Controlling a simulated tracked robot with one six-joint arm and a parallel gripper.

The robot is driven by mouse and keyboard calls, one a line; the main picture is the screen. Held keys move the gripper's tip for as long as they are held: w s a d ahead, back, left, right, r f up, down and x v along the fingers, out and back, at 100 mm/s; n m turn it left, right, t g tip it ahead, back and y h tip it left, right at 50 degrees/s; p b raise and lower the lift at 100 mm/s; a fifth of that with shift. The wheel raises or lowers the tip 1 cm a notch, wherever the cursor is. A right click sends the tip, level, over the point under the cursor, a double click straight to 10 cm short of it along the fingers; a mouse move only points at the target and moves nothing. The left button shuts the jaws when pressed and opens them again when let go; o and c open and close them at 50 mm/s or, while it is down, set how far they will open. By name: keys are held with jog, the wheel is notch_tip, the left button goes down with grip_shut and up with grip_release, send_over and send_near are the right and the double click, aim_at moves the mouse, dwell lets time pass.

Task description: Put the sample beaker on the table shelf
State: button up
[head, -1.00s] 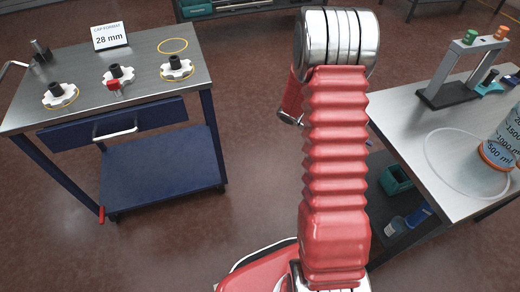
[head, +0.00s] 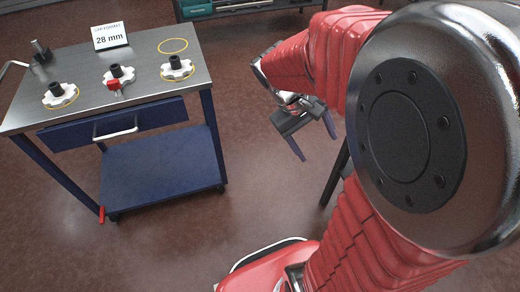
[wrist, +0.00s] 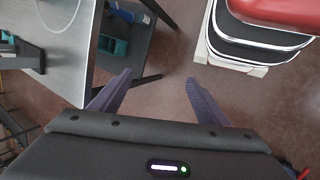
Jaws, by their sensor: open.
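The sample beaker does not show in either current view; my arm covers the right part of the head view. The grey table (wrist: 68,85) shows at the left of the wrist view, with part of a pale ring outline on its top. My gripper (head: 315,146) is open and empty, over the floor between the cart and the table. In the wrist view, my gripper's fingers (wrist: 158,76) are spread apart beside the table's edge with nothing between them.
A steel-topped cart (head: 130,65) at the left carries white-handled knobs, a yellow ring (head: 173,46) and a "28 mm" sign (head: 110,36). It has a drawer and a blue lower shelf (head: 160,170). A dark stand (wrist: 28,55) is on the grey table. Bare floor lies between cart and table.

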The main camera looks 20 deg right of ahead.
jog(key=s+a+r+t+y, duration=0.2)
jog(key=a+r+t, duration=0.2)
jog(key=a, duration=0.4)
jog(key=s+a+r+t+y, duration=0.2)
jog(key=a+r, duration=0.3)
jog(key=a, duration=0.4)
jog(key=shift+a+r+t+y, duration=0.2)
jog(key=shift+t+y, duration=0.3)
jog(key=shift+t, duration=0.4)
